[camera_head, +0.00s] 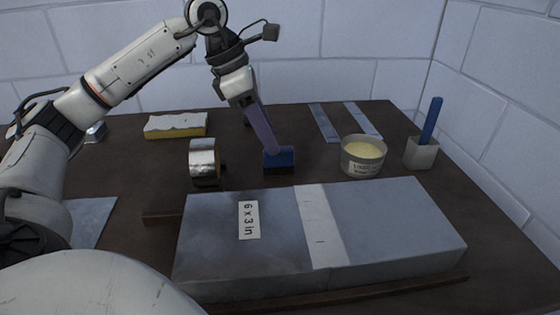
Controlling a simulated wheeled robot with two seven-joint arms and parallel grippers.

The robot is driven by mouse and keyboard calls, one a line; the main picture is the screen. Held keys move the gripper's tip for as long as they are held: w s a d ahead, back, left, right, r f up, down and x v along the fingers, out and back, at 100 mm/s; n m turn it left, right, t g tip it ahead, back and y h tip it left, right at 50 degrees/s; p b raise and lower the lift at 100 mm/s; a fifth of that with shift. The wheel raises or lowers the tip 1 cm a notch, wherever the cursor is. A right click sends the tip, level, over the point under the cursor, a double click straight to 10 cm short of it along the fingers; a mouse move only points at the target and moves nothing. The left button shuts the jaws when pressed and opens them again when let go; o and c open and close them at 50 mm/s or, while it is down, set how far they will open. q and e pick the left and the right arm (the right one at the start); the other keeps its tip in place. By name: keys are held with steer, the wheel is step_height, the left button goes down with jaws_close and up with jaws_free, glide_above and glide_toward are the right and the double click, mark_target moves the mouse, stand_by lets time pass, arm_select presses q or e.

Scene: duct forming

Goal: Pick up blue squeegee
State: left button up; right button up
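The blue squeegee (279,158) is a small blue block with a dark lower edge, standing on the brown table behind the grey duct. My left gripper (270,143) reaches down from above, and its long purplish finger ends at the top of the squeegee. The fingers overlap in this view, so I cannot tell whether they are open or closed around it. The squeegee appears to rest on the table. My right gripper is not in view.
The grey duct (395,225), with a white strip and a "6 x 3 in" label, fills the front. A tape roll (203,158) and sponge (176,125) are left. A cream-filled tub (362,157) and grey cup (421,155) with a blue handle are right.

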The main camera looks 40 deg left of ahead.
arm_select(q)
steer(key=x, duration=0.4)
steer(key=shift+s+d, duration=0.15)
steer(key=shift+d, duration=0.1)
steer(key=shift+d+f, duration=0.1)
steer(key=shift+f, duration=0.15)
steer(key=shift+w+f, duration=0.15)
steer(key=shift+w, duration=0.1)
jaws_close()
step_height(320, 180, up, 9)
steer(key=shift+r+p, duration=0.1)
steer(key=shift+p, duration=0.8)
steer(key=shift+r, duration=0.45)
steer(key=c, duration=0.6)
jaws_free()
jaws_close()
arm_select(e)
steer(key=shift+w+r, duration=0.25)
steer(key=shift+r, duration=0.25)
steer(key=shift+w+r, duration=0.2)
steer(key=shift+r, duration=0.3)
